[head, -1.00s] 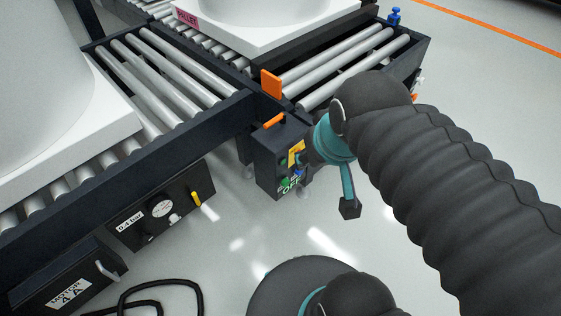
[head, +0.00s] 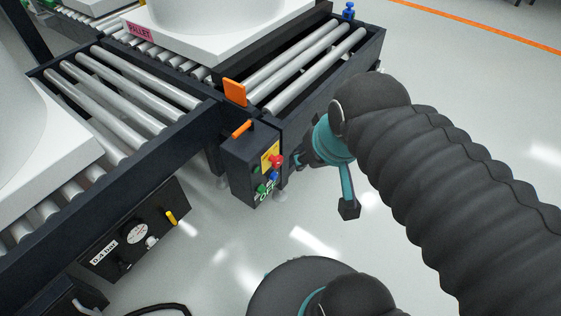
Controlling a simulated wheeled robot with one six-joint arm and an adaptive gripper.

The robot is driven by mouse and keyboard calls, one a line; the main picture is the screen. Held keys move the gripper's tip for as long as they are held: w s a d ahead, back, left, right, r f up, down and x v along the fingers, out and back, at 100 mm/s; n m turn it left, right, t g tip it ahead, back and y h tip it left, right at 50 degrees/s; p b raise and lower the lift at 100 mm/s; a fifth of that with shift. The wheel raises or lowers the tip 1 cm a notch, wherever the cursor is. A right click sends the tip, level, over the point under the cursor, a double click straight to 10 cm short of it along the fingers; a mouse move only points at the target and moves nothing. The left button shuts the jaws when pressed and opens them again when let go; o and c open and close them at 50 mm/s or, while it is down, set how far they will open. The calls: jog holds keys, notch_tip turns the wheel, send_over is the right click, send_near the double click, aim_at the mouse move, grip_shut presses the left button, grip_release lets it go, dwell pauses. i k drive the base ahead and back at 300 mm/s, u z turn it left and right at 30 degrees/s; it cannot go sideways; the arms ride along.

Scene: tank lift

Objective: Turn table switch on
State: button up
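A dark control box (head: 243,163) hangs on the conveyor's corner, with an orange lever (head: 242,129) on its top edge. Its face carries a yellow label (head: 267,152), a red button (head: 277,160), a green button (head: 260,188) and a blue knob (head: 273,175). White lettering, partly legible as "OFF", is at its lower edge. My gripper (head: 301,159) is just right of the box face, with a small visible gap in the picture. Its fingers are small, dark and partly hidden by my wrist, so their opening is unclear.
Roller conveyors (head: 310,65) carry a white pallet (head: 225,45) with a white tank. An orange tab (head: 235,92) stands up above the box. A gauge panel (head: 135,235) with a yellow lever (head: 170,217) is at lower left. The floor on the right is clear.

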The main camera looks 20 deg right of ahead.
aim_at(277, 160)
jog(key=z, duration=0.05)
jog(key=k, duration=1.05)
jog(key=u, duration=1)
jog(key=i, duration=1.05)
jog(key=z, duration=0.4)
